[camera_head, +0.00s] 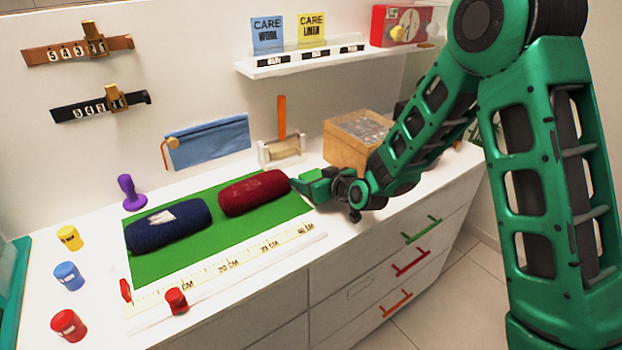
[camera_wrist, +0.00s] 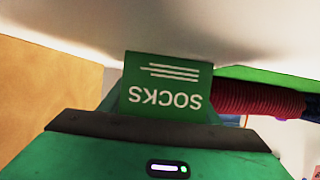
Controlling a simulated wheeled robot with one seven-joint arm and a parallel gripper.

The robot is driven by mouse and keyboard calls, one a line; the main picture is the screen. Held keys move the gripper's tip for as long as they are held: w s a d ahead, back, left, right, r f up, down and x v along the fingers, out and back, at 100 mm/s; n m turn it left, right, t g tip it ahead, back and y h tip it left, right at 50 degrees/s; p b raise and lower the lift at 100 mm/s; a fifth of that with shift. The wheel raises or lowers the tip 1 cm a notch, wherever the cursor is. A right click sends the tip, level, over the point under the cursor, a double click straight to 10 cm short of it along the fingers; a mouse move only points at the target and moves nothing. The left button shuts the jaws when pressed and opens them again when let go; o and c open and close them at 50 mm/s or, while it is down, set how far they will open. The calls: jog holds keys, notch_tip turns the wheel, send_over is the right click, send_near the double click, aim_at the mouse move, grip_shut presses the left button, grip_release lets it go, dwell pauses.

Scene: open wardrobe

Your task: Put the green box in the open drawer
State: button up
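The green box (camera_wrist: 170,85), with SOCKS printed upside down in this view, is directly in front of my gripper in the wrist view. In the head view, my gripper (camera_head: 322,187) is low over the counter, beside the right end of the red roll (camera_head: 254,192). Green parts there blend together, so I cannot separate box from gripper. The fingers are not clear in either view, so I cannot tell whether they grip the box. Drawer fronts with green (camera_head: 422,229), red (camera_head: 410,262) and orange (camera_head: 396,304) handles show below the counter. No drawer interior is visible.
A blue roll (camera_head: 168,226) lies beside the red roll on the green mat (camera_head: 152,268). A wooden box (camera_head: 345,152) stands behind my gripper. Several colored cylinders stand at the left. A white shelf (camera_head: 300,62) is above. Floor (camera_head: 455,290) is clear before the drawers.

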dwell(0.3)
jog(key=shift+s+d+r, duration=0.15)
jog(key=shift+r, duration=0.05)
jog(key=v, duration=1.1)
jog(key=shift+s+d, duration=0.2)
